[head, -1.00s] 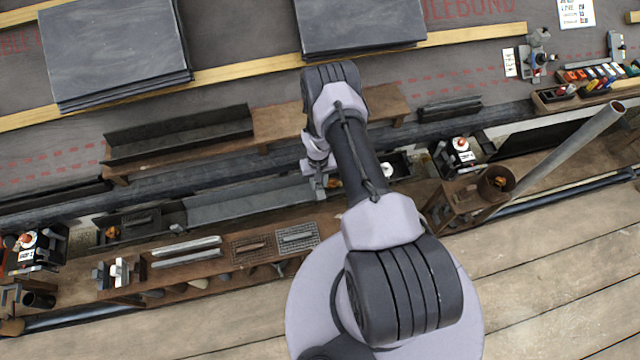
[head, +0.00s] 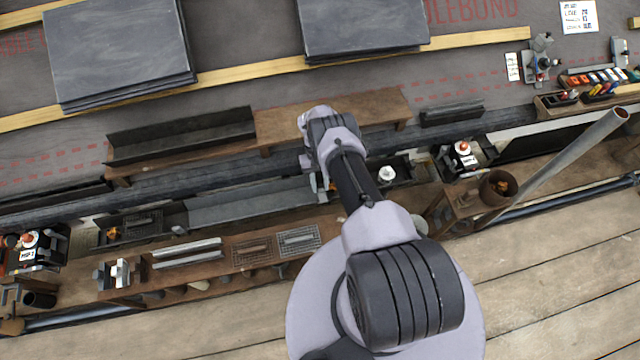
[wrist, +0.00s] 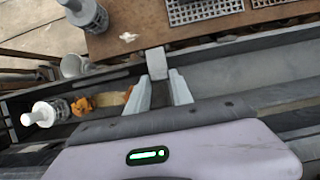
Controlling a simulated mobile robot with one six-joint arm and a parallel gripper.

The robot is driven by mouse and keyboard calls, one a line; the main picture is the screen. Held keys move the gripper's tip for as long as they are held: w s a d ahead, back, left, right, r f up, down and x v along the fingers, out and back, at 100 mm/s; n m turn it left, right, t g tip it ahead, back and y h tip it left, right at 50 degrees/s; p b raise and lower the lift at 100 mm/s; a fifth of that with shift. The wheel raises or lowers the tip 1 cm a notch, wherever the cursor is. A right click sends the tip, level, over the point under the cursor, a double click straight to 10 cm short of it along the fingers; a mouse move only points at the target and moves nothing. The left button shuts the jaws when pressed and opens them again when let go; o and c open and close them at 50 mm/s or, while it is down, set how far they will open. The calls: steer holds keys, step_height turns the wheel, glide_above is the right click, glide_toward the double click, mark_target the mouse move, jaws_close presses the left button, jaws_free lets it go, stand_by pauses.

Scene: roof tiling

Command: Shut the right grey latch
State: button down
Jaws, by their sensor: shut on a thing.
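In the wrist view my gripper (wrist: 163,82) points down at the gutter run, its two pale fingers closed around a small grey block, which looks like the right grey latch (wrist: 155,62). The latch stands at the edge of the brown board, by the end of a grey gutter length (wrist: 235,68). In the head view the same grey gutter length (head: 250,205) lies in the dark trough, and my arm hides most of the gripper and latch at its right end. How far the latch is turned cannot be told.
A white-topped strainer (wrist: 42,114) and orange leaves (wrist: 95,103) lie in the trough beside my fingers. A brown board (head: 220,262) with mesh grilles (head: 299,238) runs along the near side. A slanted grey pipe (head: 560,160) stands to the right.

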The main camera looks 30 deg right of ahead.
steer(key=c, duration=1.1)
jaws_free()
steer(key=p+v, duration=0.2)
steer(key=v, duration=1.5)
steer(key=shift+d+r+p, duration=0.1)
steer(key=shift+r+p, duration=0.15)
steer(key=shift+p, duration=0.1)
